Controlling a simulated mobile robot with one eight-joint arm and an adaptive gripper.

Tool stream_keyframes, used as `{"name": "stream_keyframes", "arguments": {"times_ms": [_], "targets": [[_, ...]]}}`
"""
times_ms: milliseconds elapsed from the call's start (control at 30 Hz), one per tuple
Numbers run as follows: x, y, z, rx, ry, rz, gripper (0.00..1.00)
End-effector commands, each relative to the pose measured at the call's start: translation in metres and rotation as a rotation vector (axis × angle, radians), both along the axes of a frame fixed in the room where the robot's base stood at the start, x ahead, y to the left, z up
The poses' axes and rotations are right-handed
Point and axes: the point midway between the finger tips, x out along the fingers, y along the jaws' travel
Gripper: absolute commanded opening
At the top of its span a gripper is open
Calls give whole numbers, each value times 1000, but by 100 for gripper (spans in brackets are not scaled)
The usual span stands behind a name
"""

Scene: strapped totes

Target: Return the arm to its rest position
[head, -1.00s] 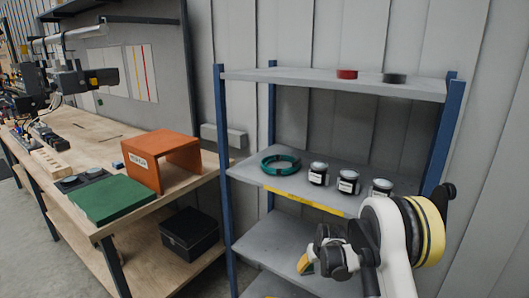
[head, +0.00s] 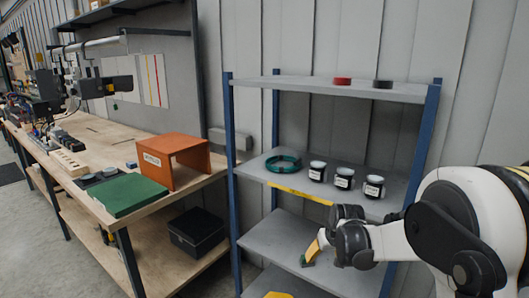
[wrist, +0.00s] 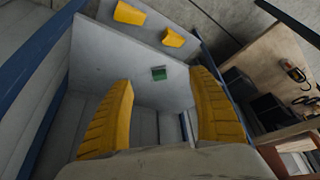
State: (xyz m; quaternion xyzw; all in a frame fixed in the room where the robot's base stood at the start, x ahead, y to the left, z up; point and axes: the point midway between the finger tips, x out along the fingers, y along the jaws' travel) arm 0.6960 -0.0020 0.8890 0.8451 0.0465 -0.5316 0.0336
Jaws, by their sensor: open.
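My gripper (head: 312,248) is in front of the blue-posted shelf rack (head: 232,135), low at its front and around the level of the lower shelf (head: 270,238). My white and black arm reaches in from the right edge of the head view. In the wrist view, the two yellow fingers of my gripper (wrist: 163,112) stand wide apart with nothing between them. A small green thing (wrist: 158,73) shows beyond the fingertips against a grey surface. It seems to be the green patch (head: 306,261) near my gripper in the head view.
The middle shelf holds a teal ring (head: 283,162) and three dark labelled jars (head: 344,178). A red roll (head: 342,81) and a black roll (head: 383,84) lie on top. At left is a workbench with an orange stand (head: 174,160) and a green mat (head: 124,194).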

Motion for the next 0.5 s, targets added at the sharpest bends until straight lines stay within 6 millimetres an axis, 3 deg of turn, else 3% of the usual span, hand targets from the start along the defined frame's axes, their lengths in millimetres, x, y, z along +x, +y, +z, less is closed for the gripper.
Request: {"name": "stream_keyframes", "arguments": {"times_ms": [33,200,333,500], "targets": [[-16,1,22,0,-8,-6,69],[-78,2,89,2,-41,-30,69],[-133,3,125,3,-68,-48,69],[-207,3,150,7,-103,-72,69]]}}
